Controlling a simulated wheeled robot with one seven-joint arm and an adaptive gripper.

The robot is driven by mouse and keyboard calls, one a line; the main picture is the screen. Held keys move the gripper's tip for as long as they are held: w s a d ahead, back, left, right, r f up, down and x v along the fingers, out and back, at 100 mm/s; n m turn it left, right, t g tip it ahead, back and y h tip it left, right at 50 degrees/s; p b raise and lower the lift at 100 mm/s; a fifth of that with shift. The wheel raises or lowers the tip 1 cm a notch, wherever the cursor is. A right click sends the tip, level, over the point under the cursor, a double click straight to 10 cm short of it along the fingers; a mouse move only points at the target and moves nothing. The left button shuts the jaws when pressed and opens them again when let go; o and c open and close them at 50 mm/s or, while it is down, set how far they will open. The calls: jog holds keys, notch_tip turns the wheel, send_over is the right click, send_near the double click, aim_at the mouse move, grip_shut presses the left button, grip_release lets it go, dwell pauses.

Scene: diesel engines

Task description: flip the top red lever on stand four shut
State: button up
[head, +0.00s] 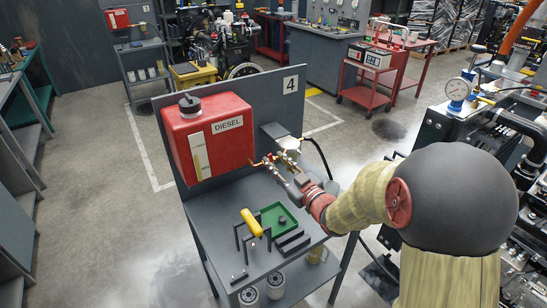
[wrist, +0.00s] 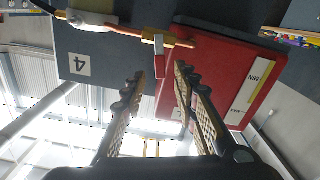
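Stand four is a grey bench with an upright back panel (head: 292,112) marked 4. A red diesel tank (head: 208,135) is mounted on it, and it also shows in the wrist view (wrist: 215,75). Brass fittings (head: 268,160) run from the tank's lower right side. In the wrist view a small red lever (wrist: 160,70) sticks out from the brass pipe (wrist: 172,41). My gripper (wrist: 160,75) is open, with one finger on each side of the lever's end. I cannot tell whether either finger touches it. In the head view the fittings and my wrist crowd the lever.
On the bench top lie a green tray (head: 279,219), a yellow-handled tool (head: 251,222) on a rack and dark blocks (head: 291,241). A filter bowl (head: 280,136) with a black hose is right of the tank. An engine with a gauge (head: 457,92) stands at the right.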

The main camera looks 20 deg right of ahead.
aim_at(271, 156)
jog(key=shift+x, duration=2)
jog(key=shift+c, duration=0.3)
grip_shut()
